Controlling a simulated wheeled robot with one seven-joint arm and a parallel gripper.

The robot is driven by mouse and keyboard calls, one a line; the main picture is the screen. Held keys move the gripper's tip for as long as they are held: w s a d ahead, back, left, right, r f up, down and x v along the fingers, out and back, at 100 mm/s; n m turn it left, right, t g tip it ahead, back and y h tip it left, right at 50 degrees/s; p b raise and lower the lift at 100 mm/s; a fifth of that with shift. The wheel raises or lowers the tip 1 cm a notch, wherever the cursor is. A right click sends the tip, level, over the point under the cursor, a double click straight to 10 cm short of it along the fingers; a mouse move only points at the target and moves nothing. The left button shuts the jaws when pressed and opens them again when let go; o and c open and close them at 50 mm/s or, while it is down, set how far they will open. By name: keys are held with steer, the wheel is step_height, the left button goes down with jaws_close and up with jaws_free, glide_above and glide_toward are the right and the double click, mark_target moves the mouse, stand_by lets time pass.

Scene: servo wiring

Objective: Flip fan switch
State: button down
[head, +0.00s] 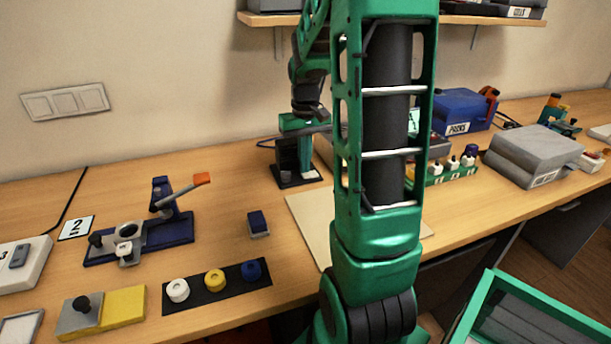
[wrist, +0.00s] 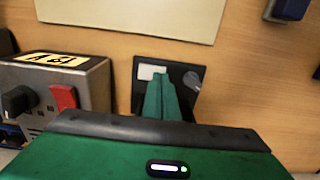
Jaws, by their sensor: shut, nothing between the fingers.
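My gripper (head: 304,158) is at the back of the bench, above a small black plate. In the wrist view its two green fingers (wrist: 160,78) are shut together, with nothing between them. They overlap the black plate (wrist: 140,90), between a white rectangle (wrist: 151,72) and a grey knob-like part (wrist: 192,80). I cannot tell whether the fingertips touch the plate. A grey box (wrist: 82,76) beside it has a red switch (wrist: 63,97) and a black knob (wrist: 17,101). No readable label shows which control is the fan switch.
A beige mat (head: 307,213) lies in front. A blue fixture (head: 140,236), a dark strip of coloured caps (head: 217,285) and a small blue block (head: 258,224) are to the left. A blue box (head: 462,108) and grey case (head: 535,155) stand right. A shelf (head: 460,19) is above.

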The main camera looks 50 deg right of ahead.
steer(key=shift+f, duration=0.35)
stand_by(0.3)
step_height(320, 180, up, 7)
stand_by(0.9)
stand_by(0.5)
steer(key=shift+m, duration=0.6)
steer(key=s+a+f, duration=0.1)
steer(key=s+a, duration=0.3)
steer(key=s, duration=0.3)
steer(key=s+a+f, duration=0.1)
steer(key=s+a, duration=0.3)
steer(key=s, duration=0.2)
steer(key=s+a+f, duration=0.1)
steer(key=s+a, duration=0.4)
steer(key=s, duration=0.2)
steer(key=shift+s, duration=0.3)
